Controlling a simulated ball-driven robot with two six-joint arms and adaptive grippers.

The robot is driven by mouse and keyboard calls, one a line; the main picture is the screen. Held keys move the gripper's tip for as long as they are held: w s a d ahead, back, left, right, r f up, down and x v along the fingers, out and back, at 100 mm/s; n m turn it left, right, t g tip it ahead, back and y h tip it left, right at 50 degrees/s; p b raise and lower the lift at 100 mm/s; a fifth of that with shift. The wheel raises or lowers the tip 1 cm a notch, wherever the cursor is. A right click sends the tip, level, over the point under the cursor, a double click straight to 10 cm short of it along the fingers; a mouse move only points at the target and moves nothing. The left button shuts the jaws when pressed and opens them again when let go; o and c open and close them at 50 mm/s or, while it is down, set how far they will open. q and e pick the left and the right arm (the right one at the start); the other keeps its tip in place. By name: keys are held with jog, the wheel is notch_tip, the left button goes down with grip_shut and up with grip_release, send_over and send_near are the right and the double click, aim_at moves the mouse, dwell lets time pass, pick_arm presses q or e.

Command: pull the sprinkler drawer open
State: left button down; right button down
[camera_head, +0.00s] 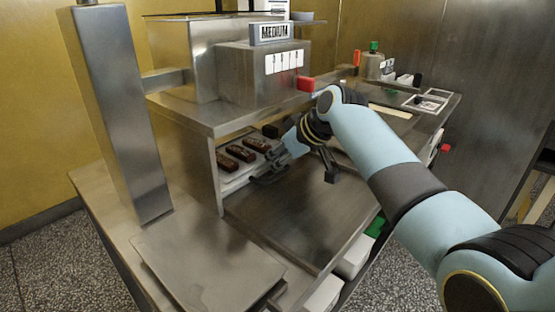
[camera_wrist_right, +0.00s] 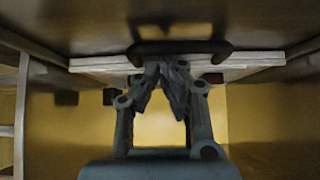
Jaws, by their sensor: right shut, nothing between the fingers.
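The drawer appears in the head view as a pale tray (camera_head: 236,182) low in the opening under the machine, with several dark brown bars (camera_head: 242,152) lying in it. In the right wrist view its pale front edge (camera_wrist_right: 92,64) runs across the upper part, with a dark handle (camera_wrist_right: 200,46) in front of it. My right gripper (camera_head: 262,176) reaches into the opening at the tray's front. Its fingers (camera_wrist_right: 163,72) are shut with nothing between them, close under the handle. I cannot tell whether they touch it. My left gripper is not in view.
A steel housing (camera_head: 235,75) with a MEDIUM sign (camera_head: 274,33) stands above the opening. A steel post (camera_head: 122,115) rises at left. The steel worktop (camera_head: 290,225) before the opening is mostly bare. A red knob (camera_head: 306,84) sits near my right wrist.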

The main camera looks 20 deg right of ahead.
jog(key=shift+s, duration=0.1)
jog(key=shift+s+d+p, duration=0.2)
jog(key=shift+p, duration=0.15)
jog(key=s+d+p, duration=0.2)
jog(key=s+p, duration=0.1)
jog(key=s+d+p, duration=0.1)
jog(key=s+p, duration=0.1)
jog(key=shift+s+d+r, duration=0.15)
jog(key=shift+d+r, duration=0.1)
jog(key=shift+d, duration=0.05)
jog(key=s+d+p, duration=0.1)
jog(key=s, duration=0.1)
jog(key=s+d+p, duration=0.2)
jog(key=s, duration=0.1)
jog(key=s+d+p, duration=0.1)
jog(key=s+d, duration=0.1)
jog(key=s, duration=0.1)
jog(key=shift+s+d+f, duration=0.15)
jog(key=shift+d+f, duration=0.05)
jog(key=shift+d, duration=0.05)
jog(key=shift+s+d+f+p, duration=0.15)
jog(key=shift+s+d+p, duration=0.35)
jog(key=shift+s, duration=0.3)
